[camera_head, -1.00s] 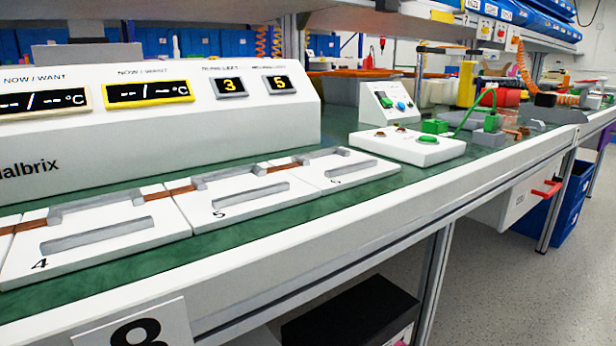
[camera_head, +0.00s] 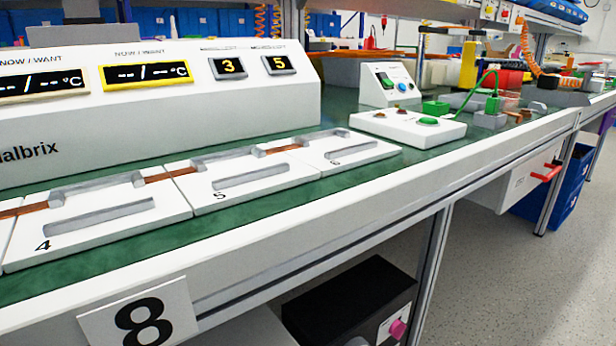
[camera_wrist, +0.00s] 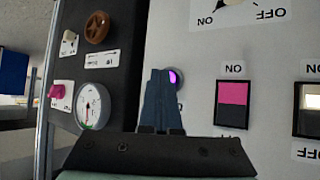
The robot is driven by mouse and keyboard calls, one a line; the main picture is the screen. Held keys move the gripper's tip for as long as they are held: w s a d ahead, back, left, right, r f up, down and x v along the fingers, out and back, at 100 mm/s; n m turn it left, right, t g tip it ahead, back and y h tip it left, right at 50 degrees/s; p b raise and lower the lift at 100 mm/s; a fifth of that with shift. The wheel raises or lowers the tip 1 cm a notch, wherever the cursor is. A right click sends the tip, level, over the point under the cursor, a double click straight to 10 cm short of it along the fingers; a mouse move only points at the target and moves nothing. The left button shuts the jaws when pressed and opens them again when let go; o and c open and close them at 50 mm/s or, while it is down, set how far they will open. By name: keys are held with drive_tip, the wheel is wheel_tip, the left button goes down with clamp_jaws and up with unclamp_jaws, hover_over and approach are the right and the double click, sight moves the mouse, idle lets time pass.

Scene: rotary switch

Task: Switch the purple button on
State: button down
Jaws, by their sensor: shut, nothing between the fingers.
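In the wrist view, my gripper (camera_wrist: 161,72) is shut and empty, its dark blue fingers pointing at a light grey panel (camera_wrist: 203,57). A round button with a purple face (camera_wrist: 176,77) sits on that panel, just right of the fingertips. The fingers hide its left part, and I cannot tell whether they touch it. Right of it is a rocker switch (camera_wrist: 232,103) with a magenta half and a dark half, marked with an upside-down "ON". The head view does not show my gripper.
The wrist view shows a dark side panel (camera_wrist: 103,62) with a brown wheel (camera_wrist: 97,27), a pink knob (camera_wrist: 57,91) and a round gauge (camera_wrist: 93,105). A black-topped box (camera_head: 350,298) stands under the workbench (camera_head: 330,218) in the head view.

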drive_tip(key=shift+s+d, duration=0.2)
drive_tip(key=shift+s, duration=0.05)
drive_tip(key=s+d+p, duration=0.3)
drive_tip(key=s, duration=0.2)
drive_tip(key=shift+d, duration=0.25)
drive_tip(key=shift+w, duration=0.1)
idle(0.3)
